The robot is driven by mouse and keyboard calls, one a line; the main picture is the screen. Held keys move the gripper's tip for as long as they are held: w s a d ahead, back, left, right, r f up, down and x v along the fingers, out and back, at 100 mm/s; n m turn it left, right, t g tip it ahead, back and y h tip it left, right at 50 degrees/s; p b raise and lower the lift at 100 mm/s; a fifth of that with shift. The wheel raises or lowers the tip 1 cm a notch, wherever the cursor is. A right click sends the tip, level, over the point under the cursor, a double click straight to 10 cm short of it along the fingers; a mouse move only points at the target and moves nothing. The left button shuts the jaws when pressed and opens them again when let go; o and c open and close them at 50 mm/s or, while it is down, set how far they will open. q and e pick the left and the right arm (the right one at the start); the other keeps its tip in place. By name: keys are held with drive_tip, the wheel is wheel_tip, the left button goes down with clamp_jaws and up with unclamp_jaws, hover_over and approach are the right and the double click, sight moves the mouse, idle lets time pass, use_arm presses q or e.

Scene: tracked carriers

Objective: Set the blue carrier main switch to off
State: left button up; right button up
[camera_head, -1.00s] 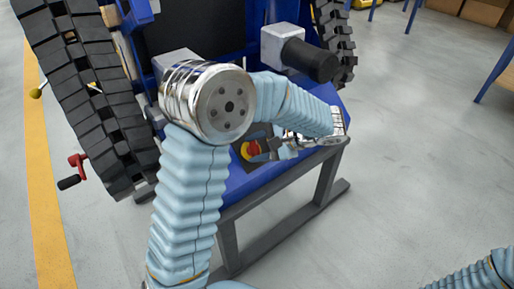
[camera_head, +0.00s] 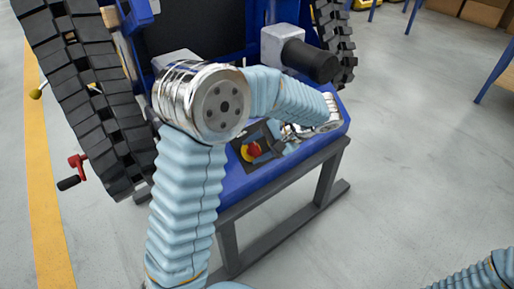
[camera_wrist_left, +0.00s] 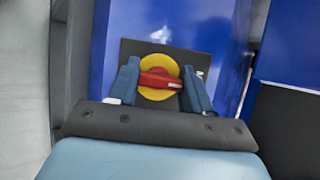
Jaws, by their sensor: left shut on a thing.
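The blue carrier (camera_head: 245,184) stands on a grey stand, with black tracks on both sides. Its main switch is a red handle on a yellow disc (camera_head: 251,151), set on a dark plate on the front of the carrier. In the left wrist view the red handle (camera_wrist_left: 158,81) lies about crosswise over the yellow disc (camera_wrist_left: 157,65). My left gripper (camera_wrist_left: 156,85) has one finger at each side of the switch and is shut on the red handle. In the head view the left gripper (camera_head: 268,146) reaches the switch from the right.
A red crank handle (camera_head: 76,166) sticks out beside the left track (camera_head: 95,110). A dark cylinder (camera_head: 311,62) juts from the carrier above my left forearm. My right arm shows only at the bottom right.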

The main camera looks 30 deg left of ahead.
use_arm(q)
drive_tip(key=o, duration=1.1)
drive_tip(key=shift+c, duration=0.2)
drive_tip(key=shift+d, duration=0.1)
drive_tip(key=p+v, duration=0.2)
drive_tip(key=v, duration=1.1)
drive_tip(key=shift+d+r, duration=0.25)
drive_tip(key=shift+w, duration=0.1)
